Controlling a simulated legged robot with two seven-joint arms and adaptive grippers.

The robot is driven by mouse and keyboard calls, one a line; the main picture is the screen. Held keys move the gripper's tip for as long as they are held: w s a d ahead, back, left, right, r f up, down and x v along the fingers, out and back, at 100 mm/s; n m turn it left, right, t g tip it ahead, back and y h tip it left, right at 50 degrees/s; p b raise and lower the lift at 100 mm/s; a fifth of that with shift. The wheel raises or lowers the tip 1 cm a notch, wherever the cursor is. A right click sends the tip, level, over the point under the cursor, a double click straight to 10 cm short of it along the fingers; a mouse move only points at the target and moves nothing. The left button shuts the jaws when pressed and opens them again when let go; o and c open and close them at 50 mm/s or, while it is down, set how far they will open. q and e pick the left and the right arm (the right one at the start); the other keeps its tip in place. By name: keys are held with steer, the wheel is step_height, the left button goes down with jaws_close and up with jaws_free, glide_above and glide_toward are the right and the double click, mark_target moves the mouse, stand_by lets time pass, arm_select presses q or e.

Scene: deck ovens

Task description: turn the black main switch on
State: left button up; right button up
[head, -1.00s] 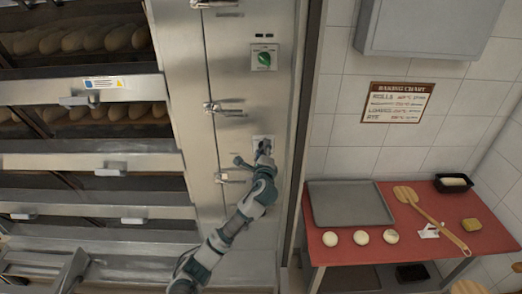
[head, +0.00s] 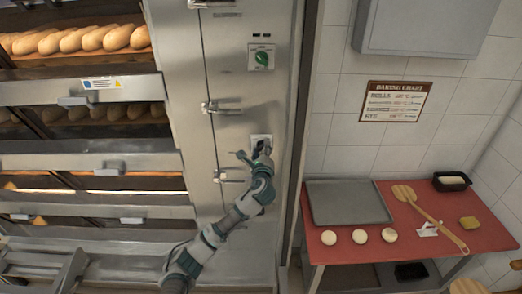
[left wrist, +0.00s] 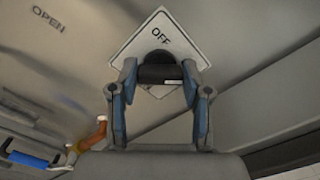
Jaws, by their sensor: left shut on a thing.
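The black main switch (left wrist: 160,74) sits on a pale plate marked OFF (left wrist: 170,38) in the left wrist view. The plate looks tilted like a diamond there. My left gripper (left wrist: 159,82) is shut on the switch, one finger at each side of it. In the head view the plate (head: 256,139) is on the steel panel right of the ovens, low down. My left gripper (head: 263,154) is against it and hides most of the switch. My right gripper is not in view.
A green knob (head: 262,60) is higher on the same panel. Metal door handles (head: 222,108) stick out left of the switch. Oven decks with loaves (head: 90,40) fill the left. A red table (head: 440,222) with a grey tray (head: 348,203) stands at right.

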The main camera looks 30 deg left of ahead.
arm_select(q)
steer(key=shift+d+f, duration=0.1)
steer(key=shift+f, duration=0.5)
steer(key=o, duration=1)
steer(key=shift+o, duration=0.8)
steer(key=shift+r, duration=0.1)
steer(key=v, duration=1.1)
steer(key=shift+s+d, duration=0.15)
steer(key=shift+s, duration=0.15)
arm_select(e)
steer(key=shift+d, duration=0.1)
arm_select(q)
steer(key=shift+r, duration=0.1)
